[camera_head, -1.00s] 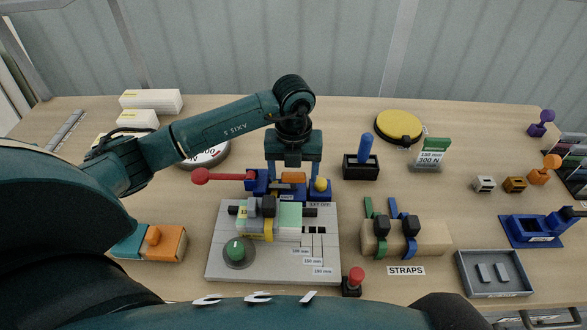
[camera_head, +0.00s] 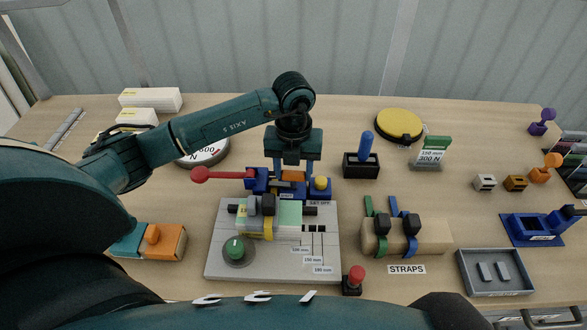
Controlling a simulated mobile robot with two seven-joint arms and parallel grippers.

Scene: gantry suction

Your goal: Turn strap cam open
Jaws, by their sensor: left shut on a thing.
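A grey base plate (camera_head: 222,268) carries a pale green block (camera_head: 289,214) crossed by a yellow strap (camera_head: 268,229). A dark cam-like block (camera_head: 268,205) sits on top at the strap. My left gripper (camera_head: 293,172) points down just behind the plate. Its blue fingers are closed about an orange piece (camera_head: 293,176) on the blue fixture (camera_head: 319,190) there. The fingertips and exact contact are partly hidden. Green (camera_head: 382,244) and blue (camera_head: 411,247) straps with dark cams lie around a tan block at the STRAPS label (camera_head: 406,270). My right gripper is out of view.
The blue fixture has a red-knobbed lever (camera_head: 200,174) to the left and a yellow ball (camera_head: 321,183). A green knob (camera_head: 235,248) and red button (camera_head: 356,275) are near the front. A grey tray (camera_head: 467,282) stands right. Bare table lies between strap block and orange-topped pieces.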

